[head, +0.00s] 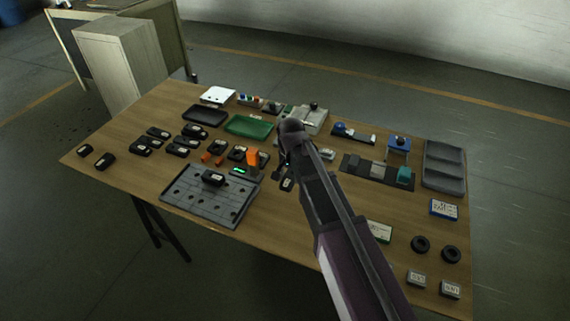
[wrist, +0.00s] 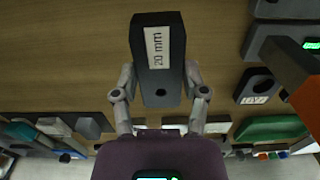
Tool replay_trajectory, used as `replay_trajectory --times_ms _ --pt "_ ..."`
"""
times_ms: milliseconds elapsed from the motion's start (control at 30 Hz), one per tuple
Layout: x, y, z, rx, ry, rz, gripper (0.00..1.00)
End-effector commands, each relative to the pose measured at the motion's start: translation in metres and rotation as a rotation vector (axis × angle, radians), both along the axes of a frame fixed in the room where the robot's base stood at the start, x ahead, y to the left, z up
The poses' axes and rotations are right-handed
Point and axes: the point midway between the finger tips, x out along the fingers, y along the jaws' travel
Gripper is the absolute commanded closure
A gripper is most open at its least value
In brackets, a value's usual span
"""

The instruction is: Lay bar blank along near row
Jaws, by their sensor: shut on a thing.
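My gripper (wrist: 160,78) is shut on a black bar blank (wrist: 158,60) with a white "20 mm" label. Its two fingers press the blank's long sides in the wrist view. In the head view the held blank (head: 287,184) shows beside my arm, right of the grey holed plate (head: 182,210); my arm hides most of the gripper. Whether the blank touches the table I cannot tell. The plate lies at the table's near left edge, with one black labelled block (head: 213,177) on its far part. Its near part looks bare.
An orange device with a green display (head: 253,159) stands at the plate's far right corner. Several black blocks (head: 141,150) lie left of and behind the plate. A green tray (head: 249,125) and a dark tray (head: 205,116) lie farther back. Bare wood (head: 290,215) lies right of the plate.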

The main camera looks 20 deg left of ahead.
Motion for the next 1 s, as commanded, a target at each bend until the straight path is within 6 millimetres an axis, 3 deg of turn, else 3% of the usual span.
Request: replay_trajectory --times_ms 100,300,1000 --pt "-0.018 -0.012 0.003 0.000 0.000 0.000 1.00" --pt "-0.031 -0.022 0.004 0.000 0.000 0.000 1.00" --pt "-0.035 -0.025 0.004 0.000 0.000 -0.001 1.00"
